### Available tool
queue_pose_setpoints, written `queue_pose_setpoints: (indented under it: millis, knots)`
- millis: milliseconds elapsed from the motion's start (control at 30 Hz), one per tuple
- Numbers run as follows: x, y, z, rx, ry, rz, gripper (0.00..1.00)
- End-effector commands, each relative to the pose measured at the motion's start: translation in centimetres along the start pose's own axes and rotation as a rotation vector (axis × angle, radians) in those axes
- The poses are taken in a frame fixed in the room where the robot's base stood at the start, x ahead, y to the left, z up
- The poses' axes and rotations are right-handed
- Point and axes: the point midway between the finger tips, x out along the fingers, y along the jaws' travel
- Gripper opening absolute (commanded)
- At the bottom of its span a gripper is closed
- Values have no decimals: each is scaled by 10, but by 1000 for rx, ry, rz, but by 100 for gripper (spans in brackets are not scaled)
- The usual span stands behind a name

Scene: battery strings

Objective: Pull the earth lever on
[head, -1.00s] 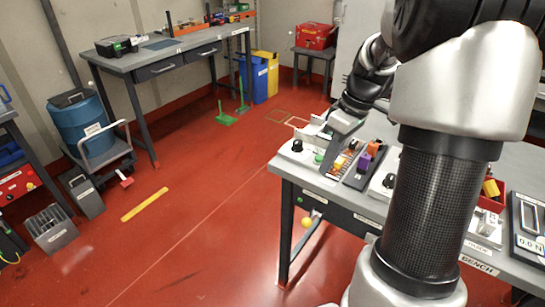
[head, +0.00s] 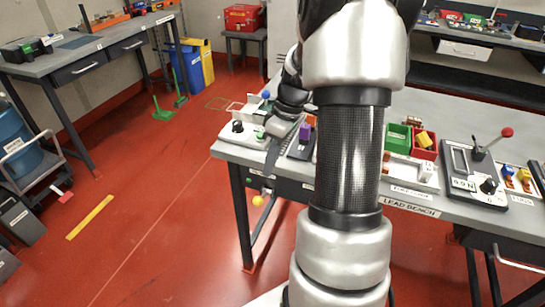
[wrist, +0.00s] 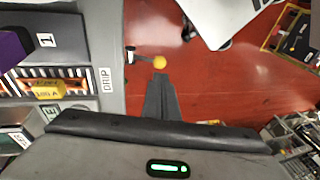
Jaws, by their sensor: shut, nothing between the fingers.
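A lever with a yellow ball knob (head: 258,200) sticks out from the front of the lead bench, below its left end. Its label is too small to read. The yellow knob also shows in the wrist view (wrist: 160,62), just beyond my fingertips. My gripper (head: 270,168) is shut and empty, with its fingers pointing down over the bench's front edge. In the wrist view the closed fingers (wrist: 160,78) end close to the knob. I cannot tell whether they touch it.
The lead bench (head: 440,196) carries panels, a purple block (head: 305,132), green (head: 398,138) and red bins, and a red-knobbed lever (head: 506,132). A yellow block (wrist: 48,87) lies near my gripper.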

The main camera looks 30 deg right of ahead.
Motion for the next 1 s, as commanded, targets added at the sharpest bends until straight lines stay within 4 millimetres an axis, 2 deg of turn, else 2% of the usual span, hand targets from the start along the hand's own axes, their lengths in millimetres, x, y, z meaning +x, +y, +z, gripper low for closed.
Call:
queue_pose_setpoints:
  millis: [33, 200, 400, 600, 1000]
  knots:
    - [15, 0, 1, -1, -2, -4, 0]
    - [49, -1, 1, -1, -2, -4, 0]
    - [74, 0, 0, -1, -1, -2, 0]
    - [83, 0, 0, -1, -1, 0, 0]
    - [83, 1, -1, -2, 0, 5, 0]
